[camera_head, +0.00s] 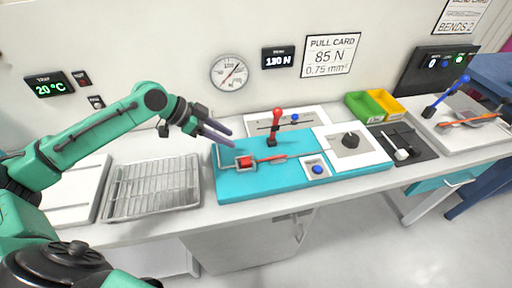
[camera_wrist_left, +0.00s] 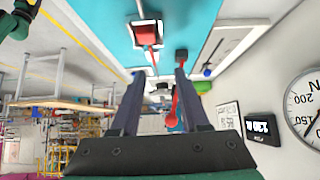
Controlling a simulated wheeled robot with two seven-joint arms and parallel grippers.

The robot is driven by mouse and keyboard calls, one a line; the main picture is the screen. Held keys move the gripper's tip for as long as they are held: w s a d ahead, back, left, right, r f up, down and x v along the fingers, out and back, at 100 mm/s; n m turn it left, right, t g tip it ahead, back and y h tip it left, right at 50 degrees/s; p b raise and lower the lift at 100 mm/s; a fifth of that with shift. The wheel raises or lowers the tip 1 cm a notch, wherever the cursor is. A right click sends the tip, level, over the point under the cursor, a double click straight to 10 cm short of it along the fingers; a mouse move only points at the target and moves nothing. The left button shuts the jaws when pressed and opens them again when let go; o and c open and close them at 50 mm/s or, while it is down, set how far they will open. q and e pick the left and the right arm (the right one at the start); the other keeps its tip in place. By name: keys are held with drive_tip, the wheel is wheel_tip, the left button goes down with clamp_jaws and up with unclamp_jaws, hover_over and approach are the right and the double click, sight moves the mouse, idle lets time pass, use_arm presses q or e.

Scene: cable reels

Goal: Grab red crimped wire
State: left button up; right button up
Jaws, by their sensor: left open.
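The red crimped wire (camera_head: 272,159) lies on the teal mat (camera_head: 230,187), running right from a small red block (camera_head: 245,162) in a grey metal bracket. The red block also shows near the top of the left wrist view (camera_wrist_left: 147,34). My left gripper (camera_head: 230,142) is open and empty, above and just left of the block, apart from it. In the left wrist view its two dark fingers (camera_wrist_left: 160,75) are spread. My right gripper is in neither view.
A red-knobbed lever (camera_head: 275,125) stands upright behind the wire, close to my left fingers. A white block with a blue button (camera_head: 317,169) sits right of the wire. A wire rack (camera_head: 150,188) lies left of the mat. Green and yellow bins (camera_head: 385,103) stand farther right.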

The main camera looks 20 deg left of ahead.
sight(263, 159)
use_arm(q)
drive_tip(key=d+f+p, duration=0.1)
drive_tip(key=d+f, duration=0.1)
drive_tip(key=d+f+p, duration=0.1)
drive_tip(key=d+f, duration=0.1)
drive_tip(key=d, duration=0.1)
drive_tip(key=shift+w, duration=0.1)
drive_tip(key=p+x, duration=0.1)
drive_tip(key=x, duration=0.2)
drive_tip(key=p+x, duration=0.1)
drive_tip(key=x, duration=0.2)
drive_tip(key=shift+w+a+f, duration=0.1)
drive_tip(key=shift+w+a, duration=0.05)
drive_tip(key=shift+w, duration=0.1)
drive_tip(key=shift+d+f, duration=0.25)
drive_tip(key=shift+f, duration=0.05)
clamp_jaws()
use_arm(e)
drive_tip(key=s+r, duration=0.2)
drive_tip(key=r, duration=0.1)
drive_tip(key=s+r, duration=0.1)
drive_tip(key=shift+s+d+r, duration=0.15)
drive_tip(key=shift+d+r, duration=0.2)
